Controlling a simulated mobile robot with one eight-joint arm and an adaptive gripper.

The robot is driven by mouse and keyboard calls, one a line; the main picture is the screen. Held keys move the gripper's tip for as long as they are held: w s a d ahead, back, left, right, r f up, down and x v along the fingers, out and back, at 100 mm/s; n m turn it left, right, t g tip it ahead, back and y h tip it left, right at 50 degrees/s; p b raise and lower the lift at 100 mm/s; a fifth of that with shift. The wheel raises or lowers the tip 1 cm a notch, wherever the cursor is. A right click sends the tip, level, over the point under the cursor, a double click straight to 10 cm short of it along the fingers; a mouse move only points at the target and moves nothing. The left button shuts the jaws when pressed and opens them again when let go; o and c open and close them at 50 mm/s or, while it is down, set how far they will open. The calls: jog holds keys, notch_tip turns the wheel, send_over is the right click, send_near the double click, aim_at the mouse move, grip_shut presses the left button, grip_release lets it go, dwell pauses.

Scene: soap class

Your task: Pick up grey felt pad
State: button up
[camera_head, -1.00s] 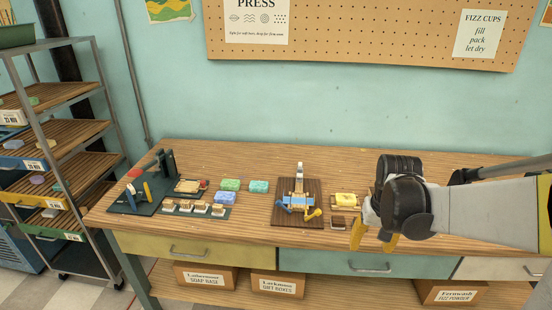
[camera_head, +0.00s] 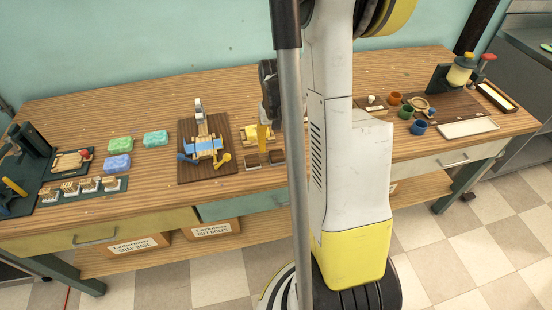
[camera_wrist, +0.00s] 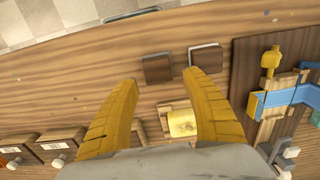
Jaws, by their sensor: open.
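I cannot clearly single out a grey felt pad. Two small dark brown square pieces (camera_wrist: 158,68) lie side by side on the bench; the right one (camera_wrist: 206,58) shows a pale edge. They also show in the head view, left (camera_head: 252,161) and right (camera_head: 277,157). My gripper (camera_wrist: 160,77) is open and empty above the bench, its yellow fingers spread, with the left brown piece ahead between the fingertips and the right one by the right fingertip. In the head view my gripper (camera_head: 263,137) is partly hidden by my own body.
A yellow block (camera_wrist: 182,122) on a wooden holder sits between the fingers. A wooden board (camera_head: 205,172) with a blue-and-yellow device stands to the left in the head view. Green and blue soaps (camera_head: 120,144) lie farther left. Cups (camera_head: 406,112) stand to the right.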

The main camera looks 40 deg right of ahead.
aim_at(277, 153)
notch_tip(277, 153, down, 5)
jog(key=b, duration=0.3)
jog(key=shift+s+d+f, duration=0.1)
jog(key=shift+s+f, duration=0.05)
jog(key=c, duration=1)
